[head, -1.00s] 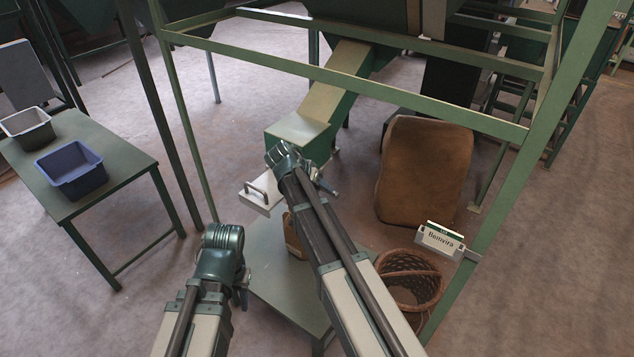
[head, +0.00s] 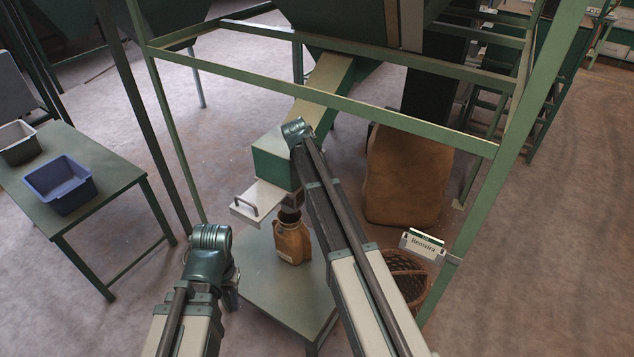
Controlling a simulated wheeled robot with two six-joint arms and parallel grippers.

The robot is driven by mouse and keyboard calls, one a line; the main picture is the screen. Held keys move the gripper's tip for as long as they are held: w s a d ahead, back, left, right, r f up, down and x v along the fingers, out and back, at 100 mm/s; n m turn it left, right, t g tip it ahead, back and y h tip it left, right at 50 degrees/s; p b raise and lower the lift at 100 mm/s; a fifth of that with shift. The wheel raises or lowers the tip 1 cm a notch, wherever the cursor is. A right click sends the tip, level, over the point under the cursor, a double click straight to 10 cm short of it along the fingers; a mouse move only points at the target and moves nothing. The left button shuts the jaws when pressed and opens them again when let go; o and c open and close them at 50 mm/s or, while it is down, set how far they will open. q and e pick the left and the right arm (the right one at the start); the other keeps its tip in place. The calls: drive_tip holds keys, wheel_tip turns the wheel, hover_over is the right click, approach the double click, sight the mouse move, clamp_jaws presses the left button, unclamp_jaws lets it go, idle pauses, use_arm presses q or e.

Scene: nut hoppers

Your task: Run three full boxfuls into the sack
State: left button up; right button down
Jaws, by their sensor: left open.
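The green metering box (head: 274,164) hangs at the lower end of the sloping chute (head: 325,88). A pale slide plate (head: 262,197) with a bar handle (head: 245,205) juts out to the left below it. A small tan sack (head: 291,240) with a pale label stands upright with its mouth under the dark spout (head: 290,206). My left gripper (head: 231,292) is open and empty, left of the sack and below the handle, and partly hidden by its wrist. My right arm reaches up beside the box; its fingers are hidden behind its wrist. The box's contents do not show.
The sack stands on a low green table (head: 285,295) inside a green frame (head: 330,95). A wicker basket (head: 405,275), a sign (head: 423,243) and a large brown sack (head: 405,180) are at right. A side table (head: 95,170) at left holds a blue bin (head: 60,185) and a grey bin (head: 17,143).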

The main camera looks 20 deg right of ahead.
drive_tip(key=shift+w+d, duration=0.1)
drive_tip(key=shift+c, duration=2.3)
unclamp_jaws()
drive_tip(key=p+v, duration=1.3)
drive_tip(key=shift+r, duration=0.35)
